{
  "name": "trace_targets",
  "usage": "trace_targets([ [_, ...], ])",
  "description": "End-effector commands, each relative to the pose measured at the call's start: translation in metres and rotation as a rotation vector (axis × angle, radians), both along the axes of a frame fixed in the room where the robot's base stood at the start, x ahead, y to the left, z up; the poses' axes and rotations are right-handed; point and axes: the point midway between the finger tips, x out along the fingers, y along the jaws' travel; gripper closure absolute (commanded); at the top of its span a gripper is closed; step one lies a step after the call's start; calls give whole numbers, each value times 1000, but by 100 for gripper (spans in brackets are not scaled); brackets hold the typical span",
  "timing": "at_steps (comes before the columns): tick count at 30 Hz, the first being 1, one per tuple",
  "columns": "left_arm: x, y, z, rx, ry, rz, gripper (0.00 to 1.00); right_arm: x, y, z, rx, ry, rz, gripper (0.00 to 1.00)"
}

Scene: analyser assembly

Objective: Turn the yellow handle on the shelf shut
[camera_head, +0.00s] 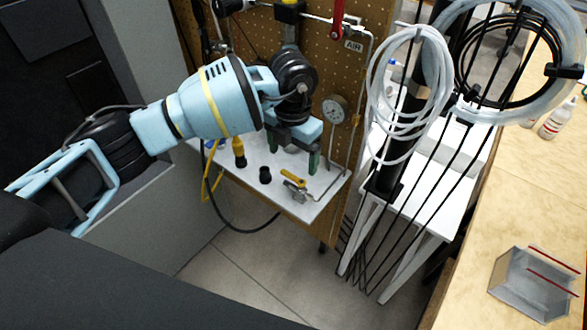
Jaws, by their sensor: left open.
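The yellow handle (293,179) sits on a small metal valve (296,191) near the front edge of the white shelf (318,207). The shelf is fixed to the brown pegboard. My left gripper (293,155) comes in from the left and points down over the shelf. Its green-tipped fingers are spread apart with nothing between them. The fingers appear just behind the handle in the picture; I cannot tell whether they touch it. My right gripper is out of view.
A pressure gauge (335,109) and a red handle (338,18) are on the pegboard. A black knob (265,175) and a yellow-topped fitting (239,152) stand on the shelf. Coiled white tubing (374,95) hangs at right. A wooden bench (470,235) lies far right.

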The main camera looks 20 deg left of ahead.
Motion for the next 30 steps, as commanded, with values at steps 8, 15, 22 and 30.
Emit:
trace_targets([
  [8,-1,0,-42,-1,3,-1,12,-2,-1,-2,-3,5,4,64],
  [15,0,-1,-56,-2,1,-2,12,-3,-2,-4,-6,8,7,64],
  [22,0,-1,-57,-2,0,-2,12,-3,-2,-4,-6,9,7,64],
  [30,0,-1,-57,-2,0,-2,45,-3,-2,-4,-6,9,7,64],
])
